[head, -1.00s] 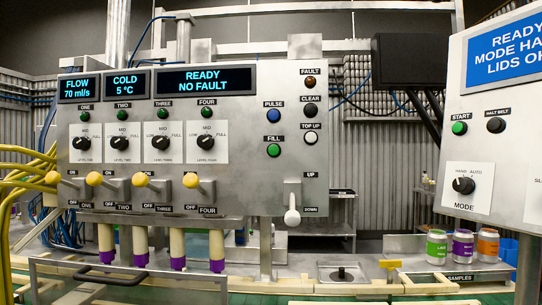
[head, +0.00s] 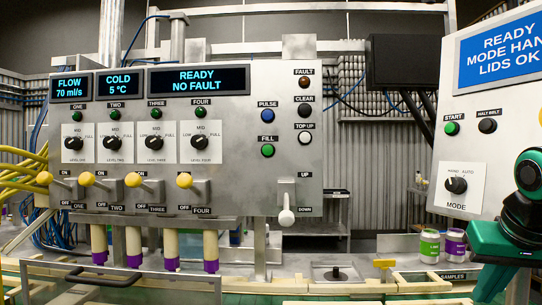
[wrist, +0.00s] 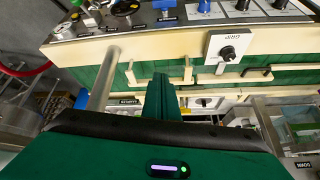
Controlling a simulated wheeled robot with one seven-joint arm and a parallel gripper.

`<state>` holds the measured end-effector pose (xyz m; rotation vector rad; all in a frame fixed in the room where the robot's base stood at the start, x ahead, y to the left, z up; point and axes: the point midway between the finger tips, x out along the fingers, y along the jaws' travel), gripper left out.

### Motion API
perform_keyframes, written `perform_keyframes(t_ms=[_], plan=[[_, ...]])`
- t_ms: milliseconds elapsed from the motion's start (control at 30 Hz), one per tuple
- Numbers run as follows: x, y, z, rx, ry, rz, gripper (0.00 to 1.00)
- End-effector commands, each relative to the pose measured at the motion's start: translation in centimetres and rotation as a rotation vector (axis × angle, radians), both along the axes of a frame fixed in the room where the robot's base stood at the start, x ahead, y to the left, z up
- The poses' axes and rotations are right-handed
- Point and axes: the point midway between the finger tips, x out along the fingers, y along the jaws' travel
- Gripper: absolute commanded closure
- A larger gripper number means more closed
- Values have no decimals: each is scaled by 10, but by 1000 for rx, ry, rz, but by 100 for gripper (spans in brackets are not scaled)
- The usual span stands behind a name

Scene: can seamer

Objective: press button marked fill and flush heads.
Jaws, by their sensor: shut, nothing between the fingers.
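The green button labelled FILL (head: 268,151) is on the right part of the grey filler panel (head: 240,100) in the head view. It sits below the blue PULSE button (head: 268,115) and left of the white TOP UP button (head: 305,138). No label reading "flush heads" is legible. The panel display (head: 199,79) reads READY, NO FAULT. My green arm shows at the right edge of the head view, well away from FILL. My gripper (wrist: 160,92) is shut and empty in the wrist view, its fingers pointing away from the camera. FILL is not identifiable there.
A lever (head: 286,216) marked UP and DOWN stands out below the buttons. Four yellow-tipped levers project at the left. The seamer panel (head: 485,130) stands at the right, partly behind my arm. Cans (head: 429,246) stand on the counter. Open space lies before the filler panel.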

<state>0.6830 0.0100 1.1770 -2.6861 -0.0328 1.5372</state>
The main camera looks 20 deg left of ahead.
Motion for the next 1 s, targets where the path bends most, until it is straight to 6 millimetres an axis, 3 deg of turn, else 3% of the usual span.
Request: perform_keyframes(t_ms=[100, 300, 467, 600, 800, 1000], plan=[[22, 61, 38, 22, -83, 109, 100], [34, 163, 100, 86, -206, 281, 100], [24, 246, 151, 155, -294, 421, 100], [3, 310, 193, 225, -359, 534, 100], [-28, 371, 237, 308, -418, 650, 100], [-44, 393, 256, 344, -441, 696, 100]])
